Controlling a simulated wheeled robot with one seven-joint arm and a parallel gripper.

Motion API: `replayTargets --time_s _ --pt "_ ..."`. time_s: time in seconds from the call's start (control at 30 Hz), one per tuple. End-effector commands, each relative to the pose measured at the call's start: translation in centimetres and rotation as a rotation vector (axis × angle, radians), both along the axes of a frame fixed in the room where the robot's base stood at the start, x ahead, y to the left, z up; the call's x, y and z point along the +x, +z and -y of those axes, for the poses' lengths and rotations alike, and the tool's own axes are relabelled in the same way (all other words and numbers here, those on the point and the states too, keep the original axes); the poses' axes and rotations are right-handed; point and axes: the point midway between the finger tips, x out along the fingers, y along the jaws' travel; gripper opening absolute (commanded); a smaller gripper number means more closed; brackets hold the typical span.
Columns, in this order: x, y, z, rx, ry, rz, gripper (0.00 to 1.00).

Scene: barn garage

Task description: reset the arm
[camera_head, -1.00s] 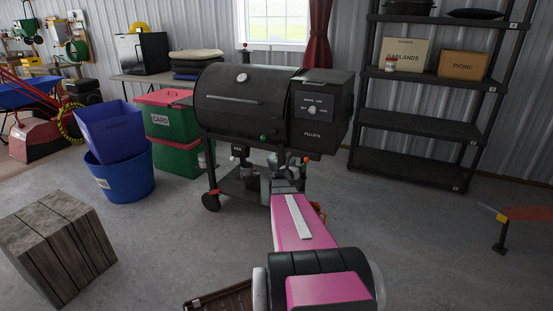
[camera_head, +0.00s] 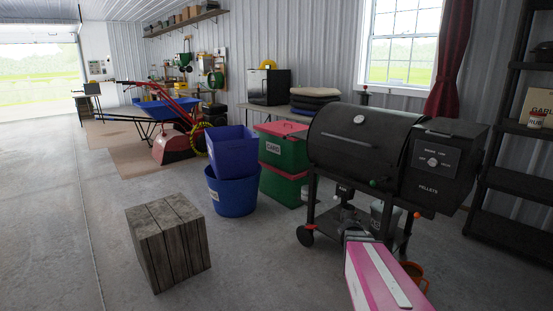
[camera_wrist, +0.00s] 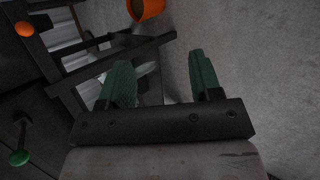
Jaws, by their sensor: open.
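My gripper (camera_wrist: 160,82) shows in the wrist view with its two green fingers apart. Nothing is between the fingertips. In the head view my pink arm reaches from the lower right toward the black pellet grill (camera_head: 365,140), and its far end is in front of the grill's lower shelf. I cannot make out the fingers there. In the wrist view the grill's dark frame (camera_wrist: 125,50) lies behind and left of the fingers. I cannot tell how close it is.
An orange pot (camera_head: 414,272) is on the floor beside the grill and also shows in the wrist view (camera_wrist: 146,8). A wooden block (camera_head: 168,240), a blue tub (camera_head: 234,192) and stacked crates (camera_head: 283,150) stand left of the grill. A dark shelf (camera_head: 510,190) stands right. The left floor is open.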

Motion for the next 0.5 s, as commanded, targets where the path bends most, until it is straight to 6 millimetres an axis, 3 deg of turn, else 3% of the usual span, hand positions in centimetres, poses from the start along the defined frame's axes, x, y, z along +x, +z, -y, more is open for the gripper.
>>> replayTargets --time_s 0.03,0.3,0.5 --pt "-1.6 -0.1 -2.3 0.084 -0.061 0.029 0.58" --pt "-7.5 -0.6 -13.9 0.533 -0.439 0.104 0.58" --pt "-9.9 -0.1 -18.9 0.711 -0.610 0.086 0.58"
